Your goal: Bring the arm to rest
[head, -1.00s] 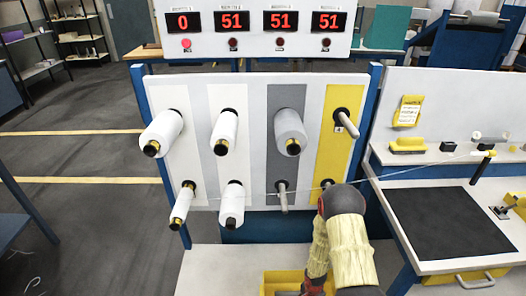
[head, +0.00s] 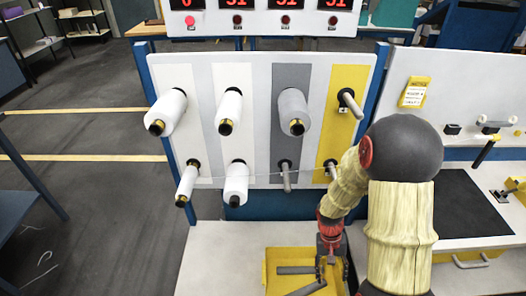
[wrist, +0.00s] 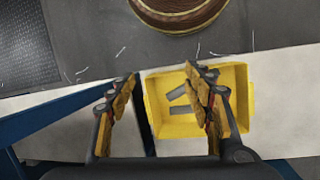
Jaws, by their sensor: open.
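My arm (head: 400,215) reaches in from the lower right of the head view, bent, in yellowish sleeves with a dark round joint. My gripper (head: 330,268) hangs over the right part of a yellow bin (head: 266,270) on the white ledge. In the wrist view my gripper (wrist: 163,82) is open, its two padded fingers wide apart with nothing between them. The yellow bin (wrist: 248,95) lies below and shows between and beside the fingers. Dark grey tubes (wrist: 180,112) lie in it.
A white panel (head: 158,75) carries several spools, such as a grey one (head: 292,110), and bare pegs. A thread runs across its lower row. The right bench (head: 440,258) has a black mat (head: 465,210). A round brown object (wrist: 178,12) is at the wrist view's top. Floor at left is mostly open.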

